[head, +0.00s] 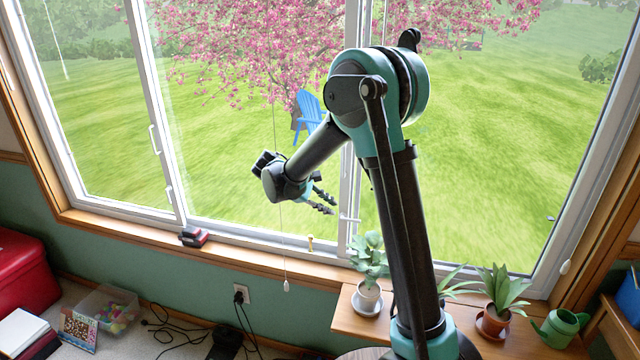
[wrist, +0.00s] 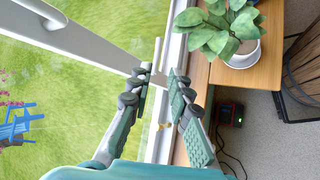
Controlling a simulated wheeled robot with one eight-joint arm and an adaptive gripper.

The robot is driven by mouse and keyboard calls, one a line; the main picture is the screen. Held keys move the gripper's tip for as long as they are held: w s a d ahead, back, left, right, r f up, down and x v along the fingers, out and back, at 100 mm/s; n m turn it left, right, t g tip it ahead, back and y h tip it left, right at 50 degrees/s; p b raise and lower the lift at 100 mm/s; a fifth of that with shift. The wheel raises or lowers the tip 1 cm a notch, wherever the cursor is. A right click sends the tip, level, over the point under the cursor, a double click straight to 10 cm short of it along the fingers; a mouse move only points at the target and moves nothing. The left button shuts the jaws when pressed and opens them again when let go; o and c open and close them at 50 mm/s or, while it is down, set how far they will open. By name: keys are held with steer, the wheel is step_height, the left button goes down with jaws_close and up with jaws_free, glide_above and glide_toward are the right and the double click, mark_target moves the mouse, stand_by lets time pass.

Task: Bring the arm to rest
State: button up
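My arm is raised in front of the window in the head view, bent at the elbow with its forearm reaching down to the left. My gripper (head: 328,203) hangs before the glass, and it also shows in the wrist view (wrist: 159,84). Its two dark fingers are apart, with nothing held between them. A white window handle (wrist: 157,62) shows beyond and between the fingertips in the wrist view. I cannot tell whether the fingers touch it.
A potted plant (head: 368,257) and another plant (head: 494,303) stand on a wooden surface at the right, near a green watering can (head: 560,328). A pull cord (head: 284,250) hangs near my gripper. Cables (head: 180,322) lie on the floor.

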steer(key=s+d+f+m+y, duration=0.3)
steer(key=s+d+m+y, duration=0.2)
steer(key=s+d, duration=0.8)
steer(key=s+f+m+y, duration=0.2)
steer(key=s+m, duration=0.1)
steer(key=s, duration=0.4)
steer(key=s+f+m+t+y, duration=0.1)
steer(key=s+f+m, duration=0.2)
steer(key=s, duration=0.4)
steer(key=shift+s+a+f+m+y, duration=0.15)
steer(key=shift+a+f+m+y, duration=0.05)
steer(key=shift+m+y, duration=0.25)
